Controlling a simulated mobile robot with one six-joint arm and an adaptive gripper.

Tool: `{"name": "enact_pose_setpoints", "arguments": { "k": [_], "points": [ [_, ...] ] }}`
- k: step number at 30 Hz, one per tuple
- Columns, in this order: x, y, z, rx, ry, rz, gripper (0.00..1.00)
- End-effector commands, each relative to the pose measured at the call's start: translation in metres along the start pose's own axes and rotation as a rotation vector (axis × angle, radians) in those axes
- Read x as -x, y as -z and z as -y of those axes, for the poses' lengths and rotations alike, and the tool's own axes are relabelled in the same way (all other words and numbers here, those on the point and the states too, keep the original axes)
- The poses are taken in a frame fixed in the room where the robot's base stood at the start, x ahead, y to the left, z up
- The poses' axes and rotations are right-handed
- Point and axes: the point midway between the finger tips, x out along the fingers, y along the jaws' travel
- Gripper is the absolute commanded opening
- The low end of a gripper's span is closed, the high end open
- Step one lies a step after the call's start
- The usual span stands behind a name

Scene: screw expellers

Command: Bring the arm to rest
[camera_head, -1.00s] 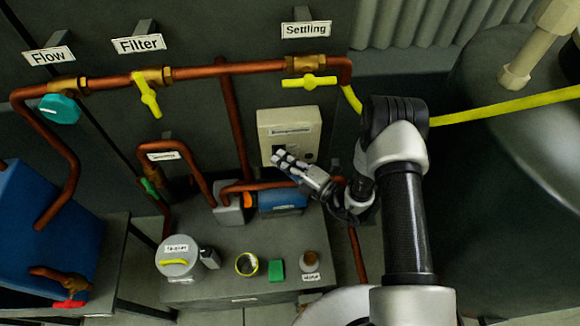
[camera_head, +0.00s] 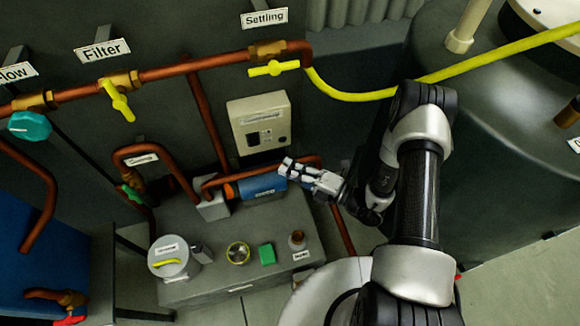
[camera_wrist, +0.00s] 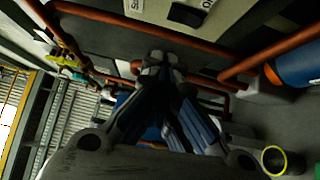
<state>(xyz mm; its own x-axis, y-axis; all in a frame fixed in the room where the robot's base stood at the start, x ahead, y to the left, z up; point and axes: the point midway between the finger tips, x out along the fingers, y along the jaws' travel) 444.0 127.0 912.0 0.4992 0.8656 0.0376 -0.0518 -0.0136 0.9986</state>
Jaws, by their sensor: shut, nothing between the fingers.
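My gripper (camera_head: 287,168) is shut and empty in the head view. It hangs just below the beige control box and above the right end of the blue pump. The arm is bent, with its elbow at the upper right and the forearm folded back down to the left. In the wrist view the two fingers of my gripper (camera_wrist: 160,65) meet at the tips with nothing between them. Copper pipes pass close behind the fingertips there.
The beige box (camera_head: 260,122) and the blue pump (camera_head: 262,187) are close to my gripper. A copper pipe (camera_head: 180,71) with yellow valve handles (camera_head: 274,68) runs above. A grey bench (camera_head: 215,283) holds a white lidded pot (camera_head: 173,262) and a green block (camera_head: 267,254). A large tank (camera_head: 490,180) stands at right.

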Motion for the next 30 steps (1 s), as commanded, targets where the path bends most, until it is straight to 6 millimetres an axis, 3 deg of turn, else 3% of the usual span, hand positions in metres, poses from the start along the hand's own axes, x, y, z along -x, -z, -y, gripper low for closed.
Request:
{"name": "enact_pose_setpoints", "arguments": {
  "k": [12, 16, 20, 24, 30],
  "points": [
    [-0.001, 0.000, 0.000, 0.001, 0.000, -0.001, 0.00],
    [-0.005, 0.001, -0.014, 0.052, -0.005, -0.041, 0.00],
    [-0.015, 0.010, -0.057, 0.222, -0.021, -0.175, 0.00],
    [-0.019, 0.036, -0.115, 0.502, -0.045, -0.388, 0.00],
    [-0.004, 0.080, -0.176, 0.928, -0.085, -0.699, 0.00]
  ]
}}
